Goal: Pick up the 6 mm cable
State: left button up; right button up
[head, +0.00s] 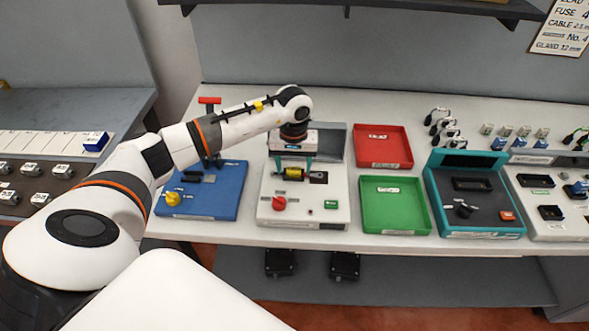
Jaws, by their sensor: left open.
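Several black cable loops with pale ends (441,125) lie on the white table, right of the red tray. More dark cables with green ends (575,137) lie at the far right edge. I cannot read any size on them, so I cannot tell which is the 6 mm one. My left gripper (294,165) is open and points down over the white device, far left of the cables. Its teal fingers stand on either side of a yellow cylindrical part (293,174); I cannot tell whether they touch it. My right gripper is out of view.
The white device (325,205) stands between a blue fixture (222,200) and the red (383,146) and green (394,204) trays. A teal-framed box (472,204) stands right of these. Several small blocks (524,131) lie behind it. A shelf (420,8) overhangs the back.

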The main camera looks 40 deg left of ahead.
pick_arm(q)
jog(key=shift+f, duration=0.1)
jog(key=shift+c, duration=0.9)
jog(key=c, duration=1)
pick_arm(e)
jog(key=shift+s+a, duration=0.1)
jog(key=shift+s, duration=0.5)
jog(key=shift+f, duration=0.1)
